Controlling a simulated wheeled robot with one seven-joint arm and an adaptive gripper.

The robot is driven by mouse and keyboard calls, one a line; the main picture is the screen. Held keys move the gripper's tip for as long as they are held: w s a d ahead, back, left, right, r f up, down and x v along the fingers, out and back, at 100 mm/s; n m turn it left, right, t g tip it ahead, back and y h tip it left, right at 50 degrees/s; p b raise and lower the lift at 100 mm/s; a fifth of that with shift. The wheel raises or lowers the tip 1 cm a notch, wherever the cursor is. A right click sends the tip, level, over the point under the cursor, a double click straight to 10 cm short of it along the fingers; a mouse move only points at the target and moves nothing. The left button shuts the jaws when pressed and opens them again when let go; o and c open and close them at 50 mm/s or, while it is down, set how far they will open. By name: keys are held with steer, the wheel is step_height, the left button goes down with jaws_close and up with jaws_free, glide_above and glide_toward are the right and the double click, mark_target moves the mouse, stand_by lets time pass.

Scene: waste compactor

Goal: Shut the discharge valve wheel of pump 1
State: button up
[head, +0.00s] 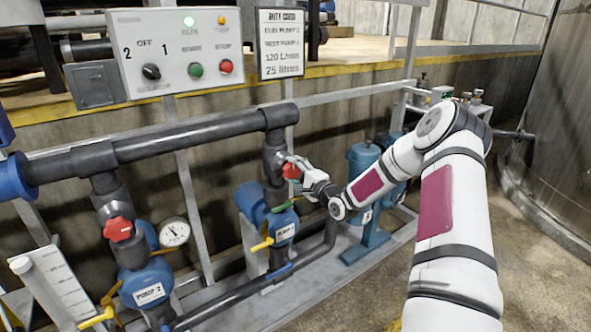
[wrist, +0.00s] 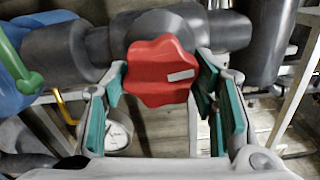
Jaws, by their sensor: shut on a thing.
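The red lobed discharge valve wheel of pump 1 (head: 290,171) sits on the dark vertical pipe above the blue pump 1 (head: 284,232). My gripper (head: 299,168) reaches it from the right. In the wrist view the red wheel (wrist: 158,65) with its white mark (wrist: 181,75) is between the green-padded fingers of my gripper (wrist: 162,82). The fingers are shut on its rim, one at each side. The valve stem is hidden behind the wheel.
Pump 2 (head: 149,291) stands at the left with its own red wheel (head: 118,229) and a round gauge (head: 174,232). Above are a control box (head: 175,52) and a duty card (head: 281,43). A blue vessel (head: 363,160) stands behind my arm. Grey floor is clear at the right.

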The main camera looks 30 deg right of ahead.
steer(key=shift+f+m, duration=0.1)
steer(key=shift+m, duration=0.5)
steer(key=o, duration=1.2)
steer(key=shift+c, duration=0.2)
steer(key=s, duration=1.2)
steer(key=shift+d, duration=0.15)
